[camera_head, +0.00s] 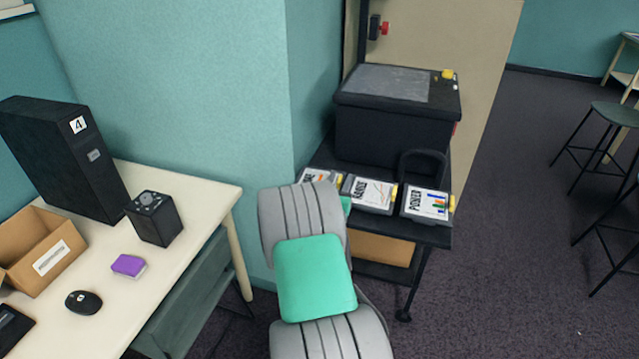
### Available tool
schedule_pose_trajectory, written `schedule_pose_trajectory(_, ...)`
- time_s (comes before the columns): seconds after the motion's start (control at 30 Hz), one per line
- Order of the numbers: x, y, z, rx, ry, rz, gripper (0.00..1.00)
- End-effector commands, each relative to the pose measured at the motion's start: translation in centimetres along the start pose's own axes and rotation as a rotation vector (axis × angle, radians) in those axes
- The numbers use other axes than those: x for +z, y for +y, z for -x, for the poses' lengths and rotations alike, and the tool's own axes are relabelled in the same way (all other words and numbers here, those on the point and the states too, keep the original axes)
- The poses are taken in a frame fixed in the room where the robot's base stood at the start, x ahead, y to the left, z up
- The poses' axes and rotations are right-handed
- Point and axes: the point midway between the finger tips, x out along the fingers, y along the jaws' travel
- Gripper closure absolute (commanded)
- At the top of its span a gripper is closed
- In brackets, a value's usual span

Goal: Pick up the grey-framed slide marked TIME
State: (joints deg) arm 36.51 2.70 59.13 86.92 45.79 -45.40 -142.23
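Three grey-framed slides lie in a row on the front of a black cart (432,235). The left slide (317,175) is partly covered by my arm; only the end of its label shows, perhaps "ME", so I cannot be sure that it reads TIME. The middle slide (371,193) has a line graph and a word too small to read surely. The right slide (425,204) is marked POWER and has coloured bars. Yellow tabs show at their right sides. My grey and green arm reaches up in front of the cart's left side. My gripper does not show.
A black box (395,125) with a grey top panel stands on the cart behind the slides. On the left, a cream desk (190,195) holds a black tower, a cardboard box (40,250), a speaker and a mouse. Open floor and stools (612,115) lie right.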

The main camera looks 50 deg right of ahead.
Motion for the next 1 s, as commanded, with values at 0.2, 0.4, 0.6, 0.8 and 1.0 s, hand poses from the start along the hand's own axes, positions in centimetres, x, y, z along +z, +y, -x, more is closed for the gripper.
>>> schedule_pose_trajectory(0.2,-0.01,0.10,0.05,0.002,0.000,-0.001,0.81)
schedule_pose_trajectory(0.4,-0.01,0.11,0.06,0.002,0.001,-0.001,0.97)
schedule_pose_trajectory(0.6,-0.01,0.11,0.07,0.002,0.001,-0.001,1.00)
schedule_pose_trajectory(0.8,-0.01,0.11,0.07,0.002,0.001,-0.001,1.00)
schedule_pose_trajectory(1.0,-0.01,0.11,0.07,0.002,0.001,-0.001,1.00)
